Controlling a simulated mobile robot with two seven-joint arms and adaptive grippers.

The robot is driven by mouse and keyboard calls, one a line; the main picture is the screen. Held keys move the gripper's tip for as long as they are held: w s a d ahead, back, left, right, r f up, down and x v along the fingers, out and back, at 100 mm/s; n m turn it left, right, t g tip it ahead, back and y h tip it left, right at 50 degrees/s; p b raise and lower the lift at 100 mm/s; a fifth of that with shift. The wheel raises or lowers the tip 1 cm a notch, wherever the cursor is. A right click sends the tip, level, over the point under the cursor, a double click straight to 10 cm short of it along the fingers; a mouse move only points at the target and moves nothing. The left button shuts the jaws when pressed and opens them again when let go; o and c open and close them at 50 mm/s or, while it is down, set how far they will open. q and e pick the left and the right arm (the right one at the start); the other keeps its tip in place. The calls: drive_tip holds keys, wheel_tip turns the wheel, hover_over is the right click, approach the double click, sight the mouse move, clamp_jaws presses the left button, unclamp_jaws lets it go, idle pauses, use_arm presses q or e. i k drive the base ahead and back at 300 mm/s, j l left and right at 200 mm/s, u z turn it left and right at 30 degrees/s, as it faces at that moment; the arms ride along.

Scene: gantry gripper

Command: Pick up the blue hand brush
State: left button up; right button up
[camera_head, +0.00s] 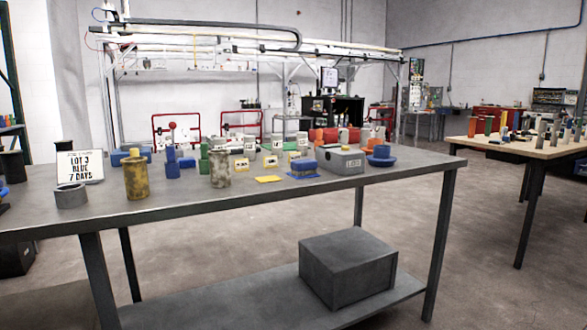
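A small blue block-shaped object with a darker fringe along its lower edge, which looks like the blue hand brush (304,169), sits on the grey metal table (130,212) near the middle of its front half. It stands just left of a grey box (341,160) and right of a flat yellow piece (268,179). Its fine detail is too small to tell. Neither of my grippers shows in the head view.
Blue round parts (381,156) stand right. A grey box (348,268) sits on the lower shelf. The table's front strip is clear.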

sight(303, 168)
drive_tip(key=i+l+u, duration=0.15)
drive_tip(key=l, duration=0.2)
drive_tip(key=i+l+u, duration=0.2)
drive_tip(key=l, duration=0.2)
drive_tip(key=l+u, duration=0.15)
drive_tip(key=l, duration=0.25)
drive_tip(key=i+l+u, duration=0.2)
drive_tip(key=l, duration=0.2)
